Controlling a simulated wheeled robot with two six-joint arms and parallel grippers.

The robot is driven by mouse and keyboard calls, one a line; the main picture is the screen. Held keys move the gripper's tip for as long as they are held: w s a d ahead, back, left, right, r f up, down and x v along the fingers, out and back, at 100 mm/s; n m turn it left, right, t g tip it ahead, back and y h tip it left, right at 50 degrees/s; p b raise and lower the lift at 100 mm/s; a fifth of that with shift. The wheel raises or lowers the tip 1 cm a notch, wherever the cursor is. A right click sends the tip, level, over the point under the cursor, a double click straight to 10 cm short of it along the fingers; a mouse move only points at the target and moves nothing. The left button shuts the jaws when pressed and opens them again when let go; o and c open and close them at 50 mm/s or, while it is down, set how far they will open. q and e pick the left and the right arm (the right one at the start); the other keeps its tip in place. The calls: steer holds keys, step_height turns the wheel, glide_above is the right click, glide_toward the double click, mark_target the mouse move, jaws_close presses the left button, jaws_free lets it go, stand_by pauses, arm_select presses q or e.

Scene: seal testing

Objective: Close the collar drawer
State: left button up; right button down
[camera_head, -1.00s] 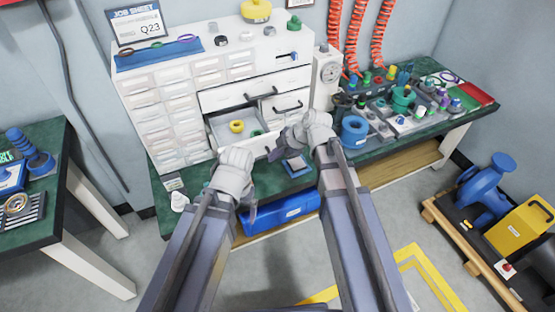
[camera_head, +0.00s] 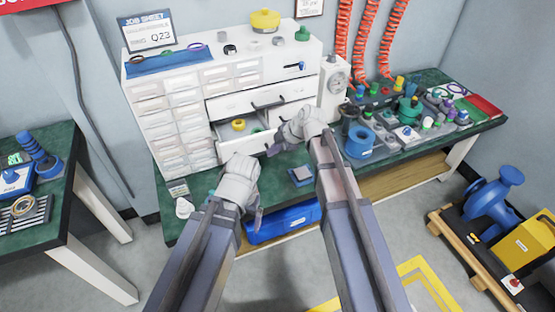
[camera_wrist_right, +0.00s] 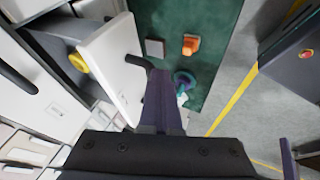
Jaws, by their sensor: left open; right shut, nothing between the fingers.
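The collar drawer (camera_head: 229,131) stands partly open low in the white cabinet, with a yellow collar (camera_head: 238,124) inside. In the right wrist view its white front (camera_wrist_right: 105,62) carries a dark handle (camera_wrist_right: 139,63), and the yellow collar (camera_wrist_right: 78,62) shows behind it. My right gripper (camera_head: 272,151) is shut and empty at the outer side of the drawer front. In its wrist view the fingers (camera_wrist_right: 158,82) overlap the handle's near end; I cannot tell whether they touch it. My left gripper (camera_head: 257,212) is open and empty, lower, in front of the bench.
The white cabinet (camera_head: 180,88) has other drawers that look shut. A blue bin (camera_head: 285,222) is below the bench. An orange part (camera_wrist_right: 191,44) lies on the green benchtop.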

mark_target(254, 132)
steer(key=w+a, duration=0.1)
steer(key=w, duration=0.3)
steer(key=w+a, duration=0.1)
steer(key=w, duration=0.2)
steer(key=w+a, duration=0.1)
steer(key=w, duration=0.3)
steer(key=shift+w+a, duration=0.35)
steer(key=shift+a, duration=0.05)
steer(key=shift+w, duration=0.15)
steer(key=shift+r, duration=0.1)
steer(key=shift+a, duration=0.1)
